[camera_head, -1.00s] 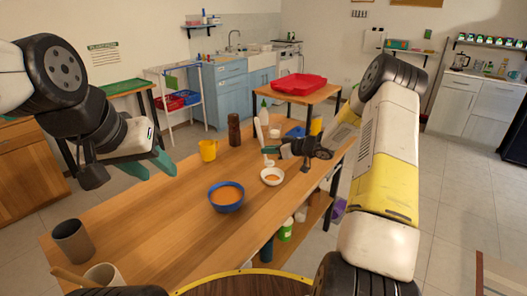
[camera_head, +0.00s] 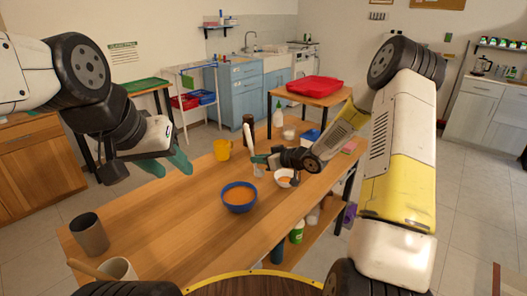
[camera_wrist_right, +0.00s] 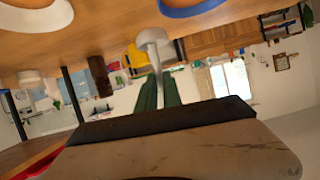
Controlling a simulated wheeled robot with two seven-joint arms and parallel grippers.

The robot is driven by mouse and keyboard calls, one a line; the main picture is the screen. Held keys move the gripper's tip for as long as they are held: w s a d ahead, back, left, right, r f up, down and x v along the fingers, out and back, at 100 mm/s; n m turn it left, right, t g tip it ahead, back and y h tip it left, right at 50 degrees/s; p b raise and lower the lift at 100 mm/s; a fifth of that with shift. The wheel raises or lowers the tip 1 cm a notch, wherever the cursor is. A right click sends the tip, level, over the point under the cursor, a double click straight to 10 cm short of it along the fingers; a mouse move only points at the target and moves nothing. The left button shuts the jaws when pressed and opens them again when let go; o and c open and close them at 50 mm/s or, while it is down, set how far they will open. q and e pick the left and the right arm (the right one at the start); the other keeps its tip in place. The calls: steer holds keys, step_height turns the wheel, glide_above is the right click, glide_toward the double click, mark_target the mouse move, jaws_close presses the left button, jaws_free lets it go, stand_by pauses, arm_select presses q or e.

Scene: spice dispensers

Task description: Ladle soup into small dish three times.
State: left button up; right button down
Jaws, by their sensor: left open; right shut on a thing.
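The blue bowl (camera_head: 239,208) of orange soup stands on the wooden table; its rim also shows at the top of the right wrist view (camera_wrist_right: 195,9). The small white dish (camera_head: 293,182), with some orange soup in it, stands to its right, partly hidden by my right gripper. My right gripper (camera_head: 262,160) is shut on the white ladle (camera_head: 249,137), handle up, between bowl and dish and slightly behind them. The ladle (camera_wrist_right: 153,40) also shows between the green fingers in the wrist view. Whether its scoop holds soup cannot be seen. My left gripper (camera_head: 172,166) is open and empty above the table's left edge.
A yellow mug (camera_head: 222,150) stands behind the blue bowl. A dark brown cup (camera_head: 89,236) and a pale cup with a wooden utensil (camera_head: 117,270) stand at the front left. A white bottle (camera_head: 278,115) stands at the back.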

steer(key=s+a, duration=0.5)
steer(key=a, duration=0.2)
steer(key=shift+a, duration=0.25)
steer(key=shift+d, duration=0.15)
